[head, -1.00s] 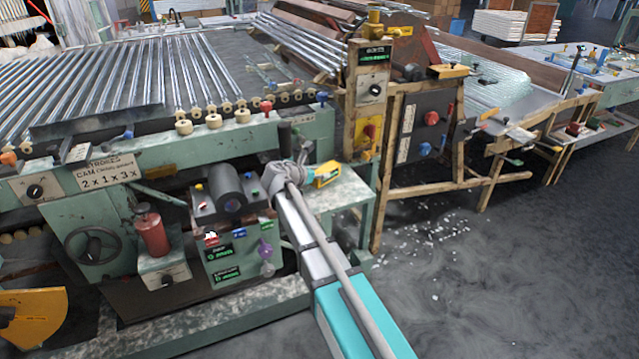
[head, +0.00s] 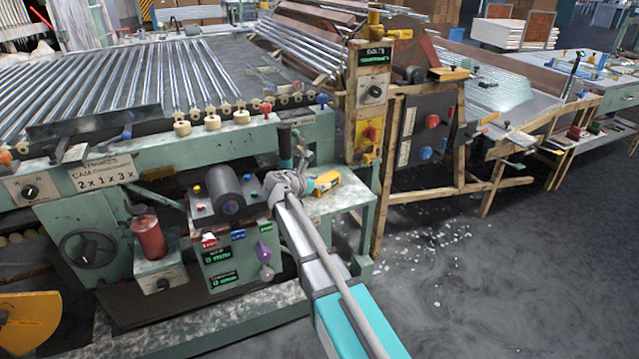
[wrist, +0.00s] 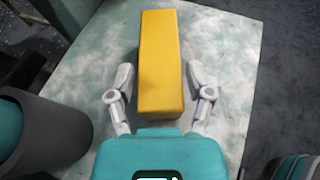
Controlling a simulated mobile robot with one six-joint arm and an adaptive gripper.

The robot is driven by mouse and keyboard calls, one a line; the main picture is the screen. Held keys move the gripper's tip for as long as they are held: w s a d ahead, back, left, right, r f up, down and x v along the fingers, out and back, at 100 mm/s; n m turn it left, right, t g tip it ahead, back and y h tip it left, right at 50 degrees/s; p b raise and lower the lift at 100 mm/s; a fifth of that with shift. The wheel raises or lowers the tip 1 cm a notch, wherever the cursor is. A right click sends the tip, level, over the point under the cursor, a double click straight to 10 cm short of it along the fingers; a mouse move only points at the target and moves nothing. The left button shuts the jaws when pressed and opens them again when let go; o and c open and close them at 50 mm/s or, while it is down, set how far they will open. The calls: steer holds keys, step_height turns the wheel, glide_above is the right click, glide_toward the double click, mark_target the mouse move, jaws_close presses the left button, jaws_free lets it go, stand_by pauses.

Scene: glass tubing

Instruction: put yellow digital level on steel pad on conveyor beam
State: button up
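The yellow digital level (head: 327,180) lies on a worn pale-green side table at the right end of the machine. In the wrist view it shows as a long yellow block (wrist: 160,65) lying flat. My gripper (wrist: 160,68) is over it, with one grey finger on each side and a narrow gap on both sides, so it is open. In the head view my gripper (head: 308,185) is at the level's left end. The conveyor beam (head: 220,145) is the green rail behind and to the left, in front of the tubes. I cannot surely pick out the steel pad.
A dark cylinder (head: 228,195) on a control box stands left of my gripper and also shows in the wrist view (wrist: 40,135). A green upright post (head: 285,145) rises just behind. Wooden posts (head: 368,120) stand to the right. Rollers (head: 213,121) line the beam.

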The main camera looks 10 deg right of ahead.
steer(key=shift+o, duration=0.6)
steer(key=shift+r, duration=0.15)
steer(key=shift+s+a+r, duration=0.1)
steer(key=p+v, duration=0.4)
steer(key=v, duration=0.7)
steer(key=shift+s+a+r+p, duration=0.2)
steer(key=shift+a+p, duration=0.1)
steer(key=shift+p, duration=0.1)
